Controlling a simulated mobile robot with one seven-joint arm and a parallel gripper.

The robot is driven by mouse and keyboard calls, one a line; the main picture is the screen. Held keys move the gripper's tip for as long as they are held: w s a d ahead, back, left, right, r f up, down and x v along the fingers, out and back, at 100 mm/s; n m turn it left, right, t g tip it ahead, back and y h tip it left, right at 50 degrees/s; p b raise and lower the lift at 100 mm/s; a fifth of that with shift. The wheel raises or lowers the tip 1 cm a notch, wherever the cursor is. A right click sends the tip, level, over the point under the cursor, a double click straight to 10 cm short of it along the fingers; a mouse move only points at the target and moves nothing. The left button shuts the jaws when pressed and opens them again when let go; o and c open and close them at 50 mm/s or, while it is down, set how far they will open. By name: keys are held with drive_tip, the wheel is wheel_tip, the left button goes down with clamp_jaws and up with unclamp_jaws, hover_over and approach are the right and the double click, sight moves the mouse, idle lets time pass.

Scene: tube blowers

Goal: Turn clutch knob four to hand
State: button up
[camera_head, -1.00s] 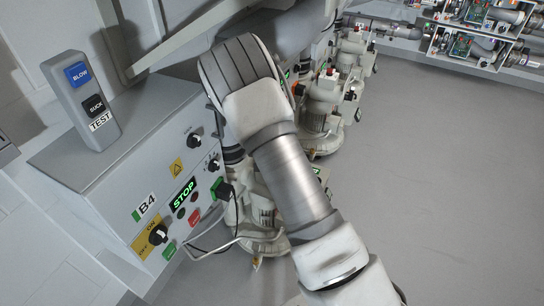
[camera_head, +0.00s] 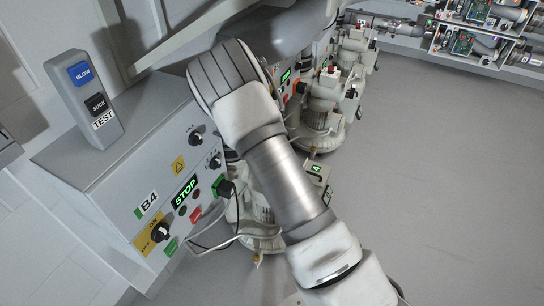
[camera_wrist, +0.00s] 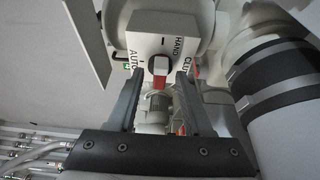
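In the wrist view, the clutch knob (camera_wrist: 158,66) sits on a white box face (camera_wrist: 183,44) marked AUTO on the left, HAND at the upper right, and a partly hidden word starting CLU. The knob is grey with a red lower end. My gripper (camera_wrist: 157,77) is open, with one dark finger left of the knob and one right of it. Nothing is held between the fingers. I cannot tell whether the fingertips reach the knob's depth. In the head view my arm hides the gripper and knob.
A grey control cabinet (camera_head: 120,165) marked B4, with a STOP display (camera_head: 185,191) and knobs, stands left of my arm. A BLOW/SUCK test box (camera_head: 86,97) is on top. Blower machines (camera_head: 322,105) stand behind. Grey floor (camera_head: 430,190) on the right is clear.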

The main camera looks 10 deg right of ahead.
drive_tip(key=shift+r, duration=0.1)
drive_tip(key=p+v, duration=0.5)
drive_tip(key=v, duration=1.2)
drive_tip(key=shift+p, duration=0.3)
drive_tip(key=shift+s+r, duration=0.1)
